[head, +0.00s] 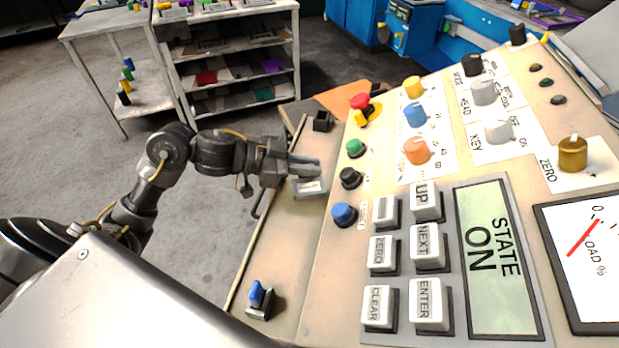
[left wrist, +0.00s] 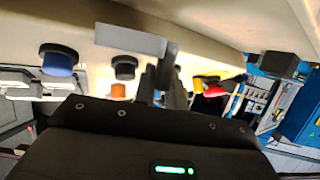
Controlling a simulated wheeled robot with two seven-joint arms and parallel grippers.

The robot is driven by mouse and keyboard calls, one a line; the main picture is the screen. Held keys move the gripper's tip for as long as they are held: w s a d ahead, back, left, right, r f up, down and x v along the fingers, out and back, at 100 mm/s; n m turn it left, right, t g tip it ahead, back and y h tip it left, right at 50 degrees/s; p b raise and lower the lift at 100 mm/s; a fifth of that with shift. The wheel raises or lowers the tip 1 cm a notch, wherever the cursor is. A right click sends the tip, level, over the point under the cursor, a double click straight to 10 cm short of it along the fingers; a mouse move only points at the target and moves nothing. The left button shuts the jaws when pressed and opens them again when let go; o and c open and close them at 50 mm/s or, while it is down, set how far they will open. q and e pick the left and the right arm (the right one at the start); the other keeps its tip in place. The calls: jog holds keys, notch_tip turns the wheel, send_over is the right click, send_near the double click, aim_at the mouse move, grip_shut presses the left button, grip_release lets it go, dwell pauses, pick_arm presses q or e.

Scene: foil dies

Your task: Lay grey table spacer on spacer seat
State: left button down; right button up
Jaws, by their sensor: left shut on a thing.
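My left gripper (head: 318,168) reaches in from the left over the ledge at the console's left side. In the left wrist view the spacer (left wrist: 128,40) shows as a flat grey plate sticking out left from the fingertips (left wrist: 165,72). I cannot tell whether the spacer touches the ledge. I cannot make out the spacer seat for certain; it may be hidden under the hand and spacer. My right gripper is not in view.
A black block (head: 322,121) stands on the ledge beyond the gripper. A blue-topped holder (head: 261,298) stands on the near ledge. Green (head: 355,147), black (head: 350,178) and blue (head: 344,214) knobs stand just right of the hand. A red-and-yellow button (head: 361,103) is farther back.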

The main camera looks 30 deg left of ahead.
aim_at(309, 177)
pick_arm(q)
jog(key=shift+w+f, duration=0.3)
jog(key=shift+f, duration=1.6)
jog(key=shift+f, duration=0.2)
jog(key=c, duration=1.5)
grip_release()
jog(key=shift+o, duration=0.2)
jog(key=shift+r, duration=0.2)
